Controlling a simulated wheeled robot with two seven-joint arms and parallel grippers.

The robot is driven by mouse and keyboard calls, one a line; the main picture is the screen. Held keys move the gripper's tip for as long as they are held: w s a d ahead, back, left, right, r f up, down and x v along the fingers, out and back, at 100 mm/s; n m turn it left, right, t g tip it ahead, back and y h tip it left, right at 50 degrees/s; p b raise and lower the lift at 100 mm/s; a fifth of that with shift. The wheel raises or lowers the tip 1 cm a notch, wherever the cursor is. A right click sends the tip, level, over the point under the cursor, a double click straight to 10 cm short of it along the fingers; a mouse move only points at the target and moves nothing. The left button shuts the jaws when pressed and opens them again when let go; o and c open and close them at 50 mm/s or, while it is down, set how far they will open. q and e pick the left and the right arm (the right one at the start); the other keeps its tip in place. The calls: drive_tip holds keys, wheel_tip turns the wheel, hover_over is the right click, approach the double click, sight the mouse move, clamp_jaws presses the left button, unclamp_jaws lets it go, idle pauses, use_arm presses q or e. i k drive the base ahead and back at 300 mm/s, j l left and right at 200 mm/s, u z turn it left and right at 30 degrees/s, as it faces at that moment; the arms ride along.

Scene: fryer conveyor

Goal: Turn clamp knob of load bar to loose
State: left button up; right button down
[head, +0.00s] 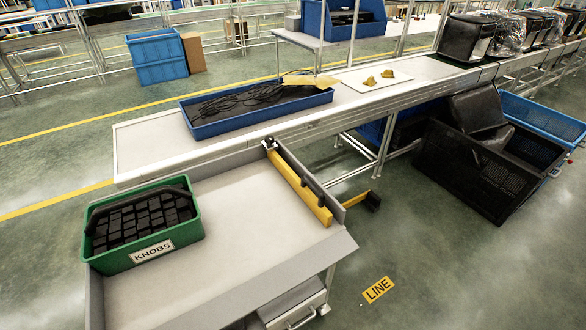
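The load bar, a long yellow bar (299,188), lies along the right side of the grey-topped cart (250,230), beside a grey rail (312,180). A small dark and light fitting (269,144) sits at the bar's far end, against the conveyor edge. A yellow arm with a black block (374,201) at its tip sticks out to the right beyond the rail. I cannot tell which of these two is the clamp knob, or how it is turned. Neither of my grippers is in view.
A green bin labelled KNOBS (139,256), full of black blocks, stands on the cart's left. A blue tray of cables (262,117) sits on the white conveyor (150,150). Black crates (450,175) stand on the floor at right. The cart's middle is clear.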

sight(269, 139)
drive_tip(key=l+u, duration=0.2)
drive_tip(key=l, duration=0.6)
drive_tip(key=i+l+u, duration=0.1)
drive_tip(key=l, duration=0.25)
drive_tip(key=i+l+u, duration=0.25)
drive_tip(key=i+l, duration=0.15)
drive_tip(key=l, duration=0.35)
drive_tip(key=i+l+u, duration=0.1)
drive_tip(key=l, duration=0.3)
drive_tip(key=i+l+u, duration=0.15)
drive_tip(key=l, duration=0.25)
drive_tip(key=i+l+u, duration=0.35)
drive_tip(key=i+l, duration=0.35)
drive_tip(key=i, duration=0.1)
